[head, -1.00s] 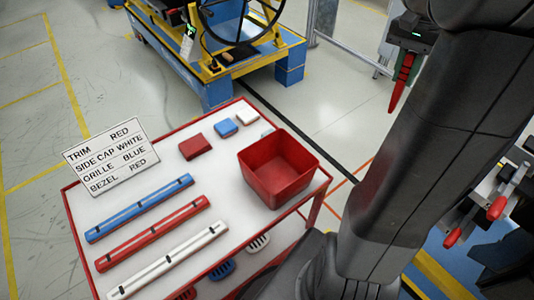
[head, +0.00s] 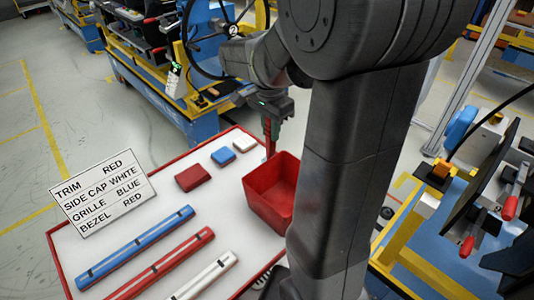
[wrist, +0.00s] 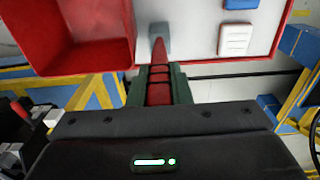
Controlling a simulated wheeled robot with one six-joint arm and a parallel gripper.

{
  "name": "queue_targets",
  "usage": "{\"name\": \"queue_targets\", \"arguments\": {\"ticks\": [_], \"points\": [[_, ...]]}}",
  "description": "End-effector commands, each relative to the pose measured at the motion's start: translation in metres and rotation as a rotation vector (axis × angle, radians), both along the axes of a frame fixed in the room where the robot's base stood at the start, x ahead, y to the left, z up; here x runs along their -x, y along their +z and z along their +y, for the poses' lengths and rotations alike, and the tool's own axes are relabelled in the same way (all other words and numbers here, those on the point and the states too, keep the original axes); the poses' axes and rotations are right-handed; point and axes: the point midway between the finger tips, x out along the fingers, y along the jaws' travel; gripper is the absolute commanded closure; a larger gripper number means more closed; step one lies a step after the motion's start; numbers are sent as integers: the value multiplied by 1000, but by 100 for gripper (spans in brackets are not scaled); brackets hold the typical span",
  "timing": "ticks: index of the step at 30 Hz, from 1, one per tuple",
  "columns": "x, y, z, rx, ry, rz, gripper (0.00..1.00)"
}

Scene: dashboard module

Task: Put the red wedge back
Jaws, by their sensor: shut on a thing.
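The red wedge (wrist: 158,57) is a slim tapered tool, clamped between the green jaws of my gripper (wrist: 159,82) in the wrist view. In the head view my gripper (head: 270,108) holds the wedge (head: 270,143) pointing down at the cart's far right edge, beside the red bin's back corner. In the wrist view its tip overlaps a small grey patch (wrist: 153,42) on the white cart top (wrist: 190,38). I cannot tell whether the tip touches the surface.
The red bin (head: 262,200) stands close by. A red block (head: 193,178), a blue block (head: 222,156) and a white block (head: 244,144) lie near it. Blue, red and white strips and a label card (head: 103,193) occupy the cart's left and front. A blue-yellow stand (head: 190,115) is behind.

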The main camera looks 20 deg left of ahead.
Motion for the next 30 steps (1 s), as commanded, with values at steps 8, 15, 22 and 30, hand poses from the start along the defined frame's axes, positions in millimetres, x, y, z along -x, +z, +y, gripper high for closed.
{"name": "queue_targets", "arguments": {"ticks": [8,15,22,30], "points": [[0,-33,-1,2,0,2,100],[0,-56,0,0,0,0,100],[0,-56,0,0,1,0,100],[0,-59,0,0,1,0,73]]}}
